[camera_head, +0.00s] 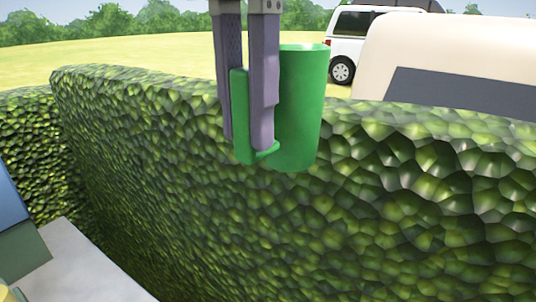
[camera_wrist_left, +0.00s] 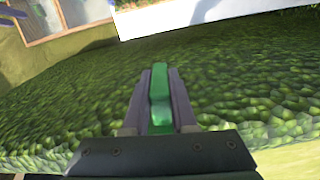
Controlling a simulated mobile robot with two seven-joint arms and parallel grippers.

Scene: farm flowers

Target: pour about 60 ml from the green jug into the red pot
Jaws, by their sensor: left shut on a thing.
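The green jug (camera_head: 302,110) hangs upright in the upper middle of the head view, in front of the hedge. Its handle is on the left side. My left gripper (camera_head: 248,140) comes down from the top edge with its fingers pointing down and is shut on the jug's handle. In the left wrist view the green handle (camera_wrist_left: 160,100) shows between the two grey fingers. The jug's contents cannot be seen. The red pot is not in either view. My right gripper is not in view.
A tall green hedge (camera_head: 160,150) fills most of the head view behind the jug. A pale surface (camera_head: 75,270) and a blue object (camera_head: 10,215) are at the lower left. A white van (camera_head: 350,40) stands on the grass beyond.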

